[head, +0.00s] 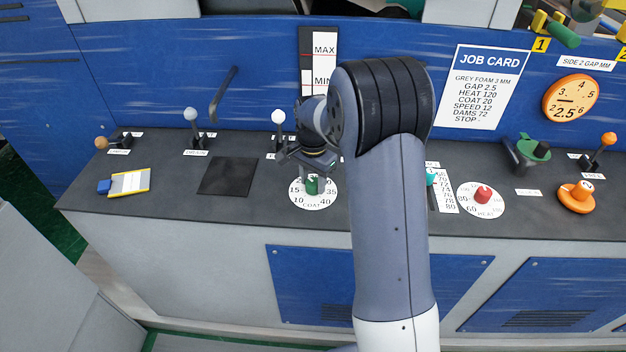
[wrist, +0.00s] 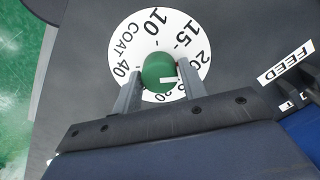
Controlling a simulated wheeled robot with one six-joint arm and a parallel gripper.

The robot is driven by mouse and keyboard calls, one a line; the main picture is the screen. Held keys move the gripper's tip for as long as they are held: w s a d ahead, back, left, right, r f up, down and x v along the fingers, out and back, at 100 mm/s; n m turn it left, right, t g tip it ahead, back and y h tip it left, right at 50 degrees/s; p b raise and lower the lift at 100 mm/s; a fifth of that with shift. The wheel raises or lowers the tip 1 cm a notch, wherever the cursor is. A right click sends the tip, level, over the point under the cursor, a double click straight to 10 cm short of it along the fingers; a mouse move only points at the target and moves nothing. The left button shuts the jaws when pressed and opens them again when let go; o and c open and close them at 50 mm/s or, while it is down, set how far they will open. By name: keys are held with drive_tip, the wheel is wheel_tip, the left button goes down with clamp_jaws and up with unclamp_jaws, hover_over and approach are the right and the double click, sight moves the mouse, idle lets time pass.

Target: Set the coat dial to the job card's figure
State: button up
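The coat dial (head: 300,202) is a white numbered disc on the dark console, with a green knob (head: 312,186) in its middle. The job card (head: 485,85) on the blue panel reads COAT 20. My gripper (wrist: 158,76) is over the dial, its two fingers on opposite sides of the green knob (wrist: 155,68) and seemingly touching it. In the wrist view the dial (wrist: 137,28) shows 10, 15, 20 and 40; the fingers and gripper body hide other figures. The knob's white mark points right, roughly toward the 20; its exact setting is hard to tell.
A red heat dial (head: 483,196) and a slider with a teal handle (head: 431,177) stand right of my arm. A dark square pad (head: 228,176) lies left of the dial.

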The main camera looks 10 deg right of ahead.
sight(313, 182)
drive_tip(key=o, duration=0.3)
drive_tip(key=shift+o, duration=0.2)
wheel_tip(313, 182, up, 11)
drive_tip(key=shift+b, duration=0.35)
drive_tip(key=shift+f, duration=0.2)
wheel_tip(313, 182, down, 11)
drive_tip(key=shift+r+p, duration=0.1)
drive_tip(key=shift+p, duration=0.3)
drive_tip(key=shift+n, duration=0.3)
drive_tip(key=shift+r, duration=0.1)
